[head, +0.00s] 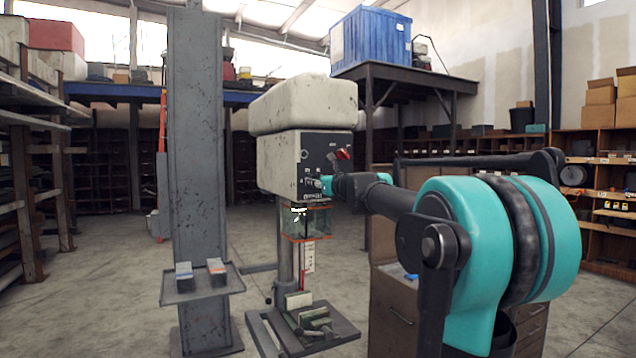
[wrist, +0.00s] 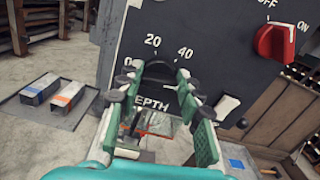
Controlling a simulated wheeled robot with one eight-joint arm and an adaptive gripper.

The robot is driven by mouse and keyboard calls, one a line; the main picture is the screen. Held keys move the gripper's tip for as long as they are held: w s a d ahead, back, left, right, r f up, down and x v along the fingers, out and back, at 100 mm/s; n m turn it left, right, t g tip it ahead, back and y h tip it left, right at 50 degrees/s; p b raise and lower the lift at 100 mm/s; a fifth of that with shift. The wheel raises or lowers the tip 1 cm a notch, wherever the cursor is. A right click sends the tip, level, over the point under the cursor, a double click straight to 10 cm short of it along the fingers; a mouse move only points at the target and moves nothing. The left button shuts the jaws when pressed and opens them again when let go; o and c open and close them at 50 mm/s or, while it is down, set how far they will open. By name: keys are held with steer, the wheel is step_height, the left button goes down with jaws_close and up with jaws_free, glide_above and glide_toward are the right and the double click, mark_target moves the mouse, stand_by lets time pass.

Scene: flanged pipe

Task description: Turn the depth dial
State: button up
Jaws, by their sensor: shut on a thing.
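The depth dial (wrist: 158,70) is a dark round knob on the drill press's black front panel (wrist: 215,70). It sits in the wrist view below the white numbers 20 and 40, with the word DEPTH beneath it. My gripper (wrist: 155,82) has its green-padded fingers on the left and right sides of the dial and is shut on it. The dial's pointer cannot be made out. In the head view my gripper (head: 322,184) reaches the panel of the cream drill press (head: 276,165) from the right, and the dial is hidden there.
A red ON/OFF switch (wrist: 277,42) sits up and right of the dial. Below the panel are a clear guard (head: 310,222) and the press's table (head: 333,328) with a vise. A grey post (head: 196,130) with a small shelf (head: 205,288) stands to the left. Open floor lies around.

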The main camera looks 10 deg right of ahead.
steer(key=n, duration=2.2)
steer(key=shift+s+a+f, duration=0.1)
steer(key=shift+a+f, duration=0.1)
steer(key=shift+f, duration=0.15)
steer(key=o, duration=1.2)
steer(key=shift+c, duration=0.2)
